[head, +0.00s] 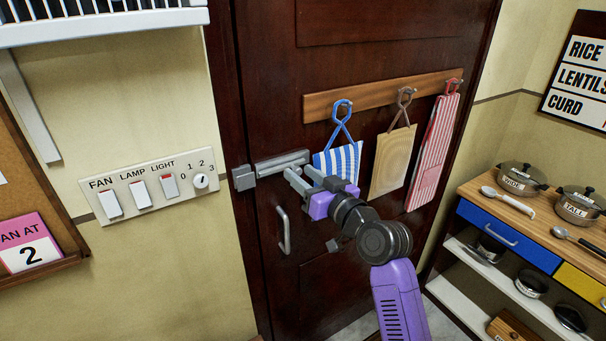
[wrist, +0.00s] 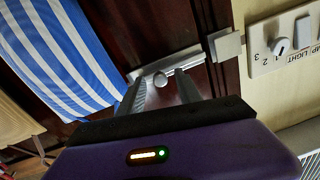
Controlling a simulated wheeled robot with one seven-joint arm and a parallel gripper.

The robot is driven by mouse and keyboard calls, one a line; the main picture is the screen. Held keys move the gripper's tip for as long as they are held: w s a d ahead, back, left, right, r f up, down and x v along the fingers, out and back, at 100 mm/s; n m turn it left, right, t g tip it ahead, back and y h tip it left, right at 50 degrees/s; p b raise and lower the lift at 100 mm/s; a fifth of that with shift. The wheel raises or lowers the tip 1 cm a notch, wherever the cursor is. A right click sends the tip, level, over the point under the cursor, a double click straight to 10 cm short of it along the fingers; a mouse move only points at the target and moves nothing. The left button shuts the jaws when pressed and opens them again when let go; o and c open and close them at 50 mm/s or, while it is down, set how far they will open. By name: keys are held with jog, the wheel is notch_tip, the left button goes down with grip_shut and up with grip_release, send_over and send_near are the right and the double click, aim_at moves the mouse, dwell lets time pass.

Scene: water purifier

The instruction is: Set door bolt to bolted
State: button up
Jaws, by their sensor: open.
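The grey door bolt (head: 282,163) is mounted on the dark brown door (head: 270,110), left of the hook rail. Its square keeper (head: 243,178) is on the door frame to the left. In the wrist view, the bolt (wrist: 190,63) runs toward the keeper (wrist: 225,46). I cannot tell whether its rod enters the keeper. A round knob (wrist: 160,79) on the bolt shows between my fingertips. My gripper (head: 301,174) is open at the bolt, with one finger on each side of the knob in the wrist view. Contact cannot be told.
A blue-striped bag (head: 341,160), a tan bag (head: 391,160) and a red-striped cloth (head: 433,150) hang close to the right of my gripper. A door handle (head: 284,232) is below. A switch panel (head: 150,185) is on the left wall. A shelf unit (head: 530,230) with pots stands at right.

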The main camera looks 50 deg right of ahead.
jog(key=shift+c, duration=0.2)
grip_shut()
dwell(1.2)
